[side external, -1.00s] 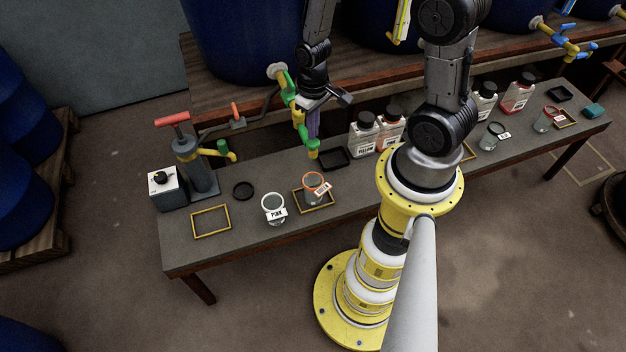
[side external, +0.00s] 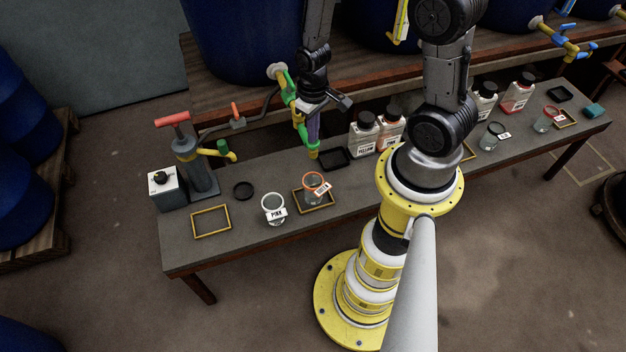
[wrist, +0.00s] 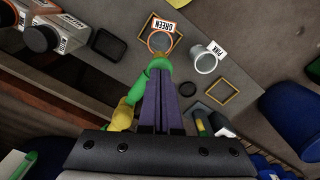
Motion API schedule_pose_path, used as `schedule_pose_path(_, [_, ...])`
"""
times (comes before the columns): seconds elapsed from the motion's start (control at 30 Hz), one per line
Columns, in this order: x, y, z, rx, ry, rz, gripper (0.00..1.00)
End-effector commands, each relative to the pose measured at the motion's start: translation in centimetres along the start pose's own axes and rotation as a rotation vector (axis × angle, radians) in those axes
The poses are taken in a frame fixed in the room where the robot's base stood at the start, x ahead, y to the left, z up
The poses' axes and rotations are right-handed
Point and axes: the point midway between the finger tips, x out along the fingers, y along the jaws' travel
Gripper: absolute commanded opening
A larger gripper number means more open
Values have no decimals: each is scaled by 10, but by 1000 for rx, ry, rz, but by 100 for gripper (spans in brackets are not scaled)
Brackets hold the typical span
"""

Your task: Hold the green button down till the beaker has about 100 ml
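The beaker with an orange rim (side external: 313,183) stands inside a yellow frame on the bench. Its tag reads GREEN in the wrist view (wrist: 160,42). Its liquid level is too small to read. A green and yellow tap (side external: 290,92) comes from the blue vat behind, with its spout near the beaker's far side. My gripper (side external: 314,136) points down at this tap. In the wrist view its purple fingers (wrist: 163,72) are together with nothing visible between them, and their tips overlap the green pipe. I cannot make out a button on the tap or any contact with one; the fingers cover that area.
A beaker tagged PINK (side external: 273,208) stands left of the orange-rimmed one. An empty yellow frame (side external: 211,221), a black ring (side external: 243,190) and a hand pump (side external: 190,165) are further left. A black tray (side external: 334,159) and labelled bottles (side external: 364,137) stand to the right.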

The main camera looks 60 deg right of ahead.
Motion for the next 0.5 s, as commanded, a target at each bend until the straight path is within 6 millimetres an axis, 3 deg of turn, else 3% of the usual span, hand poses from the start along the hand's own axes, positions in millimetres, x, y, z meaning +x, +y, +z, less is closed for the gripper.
schedule_pose_path(0.5, [7,0,0,0,0,0,0])
